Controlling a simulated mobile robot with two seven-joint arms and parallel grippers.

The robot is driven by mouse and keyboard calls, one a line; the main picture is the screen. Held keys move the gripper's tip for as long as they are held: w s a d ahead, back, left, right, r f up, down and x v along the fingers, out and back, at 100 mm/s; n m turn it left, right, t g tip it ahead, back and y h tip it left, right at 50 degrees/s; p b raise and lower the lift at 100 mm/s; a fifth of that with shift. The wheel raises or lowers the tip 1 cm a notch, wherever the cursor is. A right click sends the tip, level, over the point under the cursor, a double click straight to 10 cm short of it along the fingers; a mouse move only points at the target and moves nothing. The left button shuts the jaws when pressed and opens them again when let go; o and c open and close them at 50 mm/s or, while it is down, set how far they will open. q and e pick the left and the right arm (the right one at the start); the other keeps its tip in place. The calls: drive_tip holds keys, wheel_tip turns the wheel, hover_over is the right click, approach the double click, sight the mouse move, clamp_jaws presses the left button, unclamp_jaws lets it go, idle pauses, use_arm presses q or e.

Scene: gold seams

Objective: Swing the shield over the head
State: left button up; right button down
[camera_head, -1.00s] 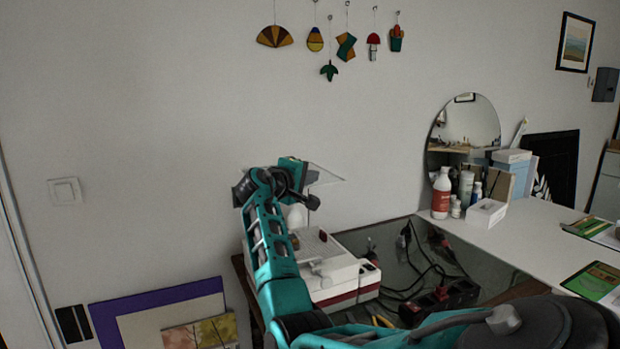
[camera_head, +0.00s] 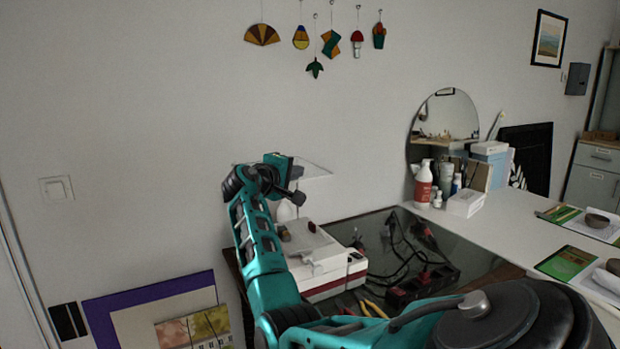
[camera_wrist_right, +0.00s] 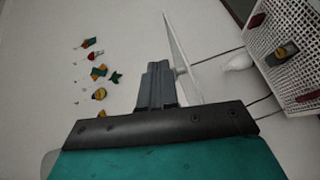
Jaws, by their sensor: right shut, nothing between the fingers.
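The shield (camera_head: 312,172) is a clear flat panel raised above the white machine (camera_head: 318,262) with a dark red band, against the wall. In the right wrist view the shield (camera_wrist_right: 182,52) shows nearly edge-on, on a thin rod, just right of the fingers. The head, a white rounded part (camera_head: 286,211), is below the shield and partly behind my arm; it also shows in the wrist view (camera_wrist_right: 238,62). My right gripper (camera_head: 288,166) is at the shield's left side, its fingers hard to see there. In the wrist view its fingers (camera_wrist_right: 158,72) are together and empty; contact with the shield is unclear.
A dark glass-topped area with cables and a power strip (camera_head: 422,284) lies right of the machine. Bottles (camera_head: 424,184), boxes and a round mirror (camera_head: 447,118) stand farther right. Glass pendants (camera_head: 331,42) hang on the wall. Framed panels (camera_head: 150,292) lean at lower left.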

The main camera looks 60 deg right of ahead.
drive_tip(key=s+a+r, duration=0.1)
drive_tip(key=s+a, duration=0.4)
drive_tip(key=s, duration=0.3)
drive_tip(key=shift+s+r, duration=0.2)
drive_tip(key=shift+s, duration=0.2)
drive_tip(key=shift+f, duration=0.1)
drive_tip(key=w+a+f+n+t+y, duration=0.1)
drive_tip(key=w+a+f+n+t, duration=0.1)
drive_tip(key=w+a+f+t, duration=0.3)
drive_tip(key=w+a+f+n+t+y, duration=0.1)
drive_tip(key=w+a+f+n+t, duration=0.15)
drive_tip(key=f, duration=0.35)
drive_tip(key=a+f+n+t+y, duration=0.35)
drive_tip(key=a+f+y, duration=0.35)
drive_tip(key=a+f, duration=0.65)
drive_tip(key=s+a+f+m+y, duration=0.2)
drive_tip(key=s+a+f+y, duration=0.2)
drive_tip(key=s+a+f, duration=0.4)
drive_tip(key=s+a+f+m+g+y, duration=0.1)
drive_tip(key=s+a+f+y, duration=0.4)
drive_tip(key=a, duration=0.8)
drive_tip(key=s+f+m, duration=0.1)
drive_tip(key=s+f, duration=0.2)
drive_tip(key=s, duration=0.2)
drive_tip(key=shift+s+a+m, duration=0.15)
drive_tip(key=shift+a+m, duration=0.15)
